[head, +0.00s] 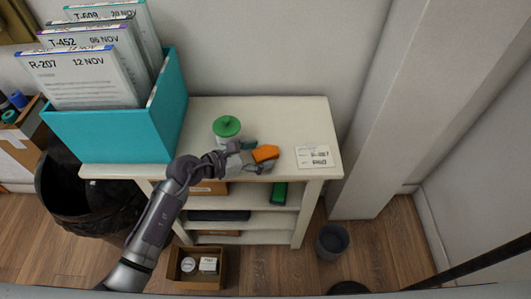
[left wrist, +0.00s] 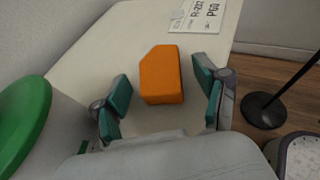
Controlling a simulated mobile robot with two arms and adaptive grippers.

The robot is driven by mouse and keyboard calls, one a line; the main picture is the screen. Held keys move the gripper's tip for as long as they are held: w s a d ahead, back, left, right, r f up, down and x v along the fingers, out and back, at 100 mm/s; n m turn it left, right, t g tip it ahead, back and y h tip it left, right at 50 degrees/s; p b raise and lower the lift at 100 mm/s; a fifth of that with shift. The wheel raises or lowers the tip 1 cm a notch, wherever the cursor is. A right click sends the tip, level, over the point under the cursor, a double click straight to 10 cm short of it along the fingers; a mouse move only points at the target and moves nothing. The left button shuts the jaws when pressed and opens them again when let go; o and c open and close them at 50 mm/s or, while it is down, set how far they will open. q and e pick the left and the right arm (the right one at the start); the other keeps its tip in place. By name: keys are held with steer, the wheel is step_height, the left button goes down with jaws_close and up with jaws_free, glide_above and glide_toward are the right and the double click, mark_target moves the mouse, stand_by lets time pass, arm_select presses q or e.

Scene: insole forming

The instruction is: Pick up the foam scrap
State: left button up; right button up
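The foam scrap (left wrist: 161,75) is a small orange block with one cut corner. It lies on the cream top of the shelf unit, and in the head view (head: 265,152) it is just right of my left gripper (head: 249,158). In the left wrist view my left gripper (left wrist: 163,103) is open, with its teal-padded fingers apart. The scrap is ahead of and between the fingers, with a gap on both sides. My right gripper is not in view.
A jar with a green lid (head: 227,127) stands close behind my left gripper. A white label card (head: 314,157) lies right of the scrap. A teal file box (head: 120,125) fills the left end of the shelf top (head: 285,112). A black bin (head: 85,205) stands below left.

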arm_select(q)
steer(key=c, duration=0.6)
steer(key=shift+c, duration=0.2)
steer(key=shift+r, duration=0.1)
